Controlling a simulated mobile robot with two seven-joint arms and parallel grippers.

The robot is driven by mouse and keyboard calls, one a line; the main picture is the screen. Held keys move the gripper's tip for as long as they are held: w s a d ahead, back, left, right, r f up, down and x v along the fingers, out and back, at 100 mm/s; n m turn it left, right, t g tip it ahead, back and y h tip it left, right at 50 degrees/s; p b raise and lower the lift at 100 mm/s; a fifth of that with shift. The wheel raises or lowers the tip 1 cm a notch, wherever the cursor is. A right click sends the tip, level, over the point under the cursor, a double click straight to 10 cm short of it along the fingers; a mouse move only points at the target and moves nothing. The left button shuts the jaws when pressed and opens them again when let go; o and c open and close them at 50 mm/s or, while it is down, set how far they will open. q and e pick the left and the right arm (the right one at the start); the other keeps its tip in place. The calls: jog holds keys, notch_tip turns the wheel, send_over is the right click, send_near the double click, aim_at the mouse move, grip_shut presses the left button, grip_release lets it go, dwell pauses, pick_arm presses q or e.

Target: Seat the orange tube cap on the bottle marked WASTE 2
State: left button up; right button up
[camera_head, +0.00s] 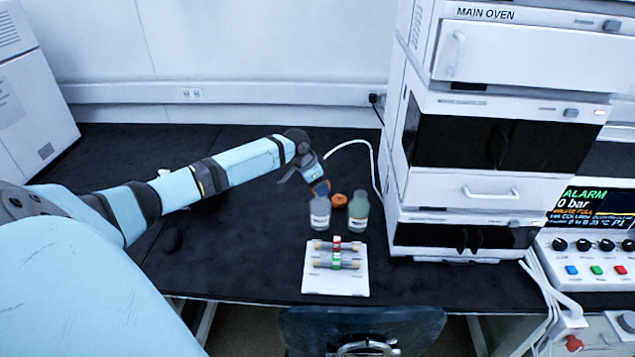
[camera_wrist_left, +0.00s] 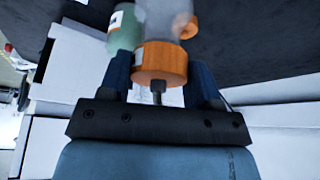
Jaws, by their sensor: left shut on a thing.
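My left gripper (camera_head: 318,184) is shut on an orange tube cap (camera_wrist_left: 160,62). A pale tube runs from near the gripper in an arc to the right. I cannot tell whether cap and bottle touch. That bottle also shows in the left wrist view (camera_wrist_left: 163,18), partly behind the cap. A greenish bottle (camera_head: 358,213) stands to its right and also shows in the wrist view (camera_wrist_left: 124,28). The bottle labels are too small to read. My right gripper is out of view.
The instrument stack (camera_head: 455,190) stands close on the right. The dark bench (camera_head: 235,245) is mostly clear on the left.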

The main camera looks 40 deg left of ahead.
pick_arm(q)
jog(key=shift+f, duration=0.15)
jog(key=shift+f, duration=0.85)
jog(key=shift+f, duration=0.25)
jog(key=shift+f, duration=0.2)
dwell(0.3)
jog(key=o, duration=1.3)
jog(key=shift+c, duration=0.2)
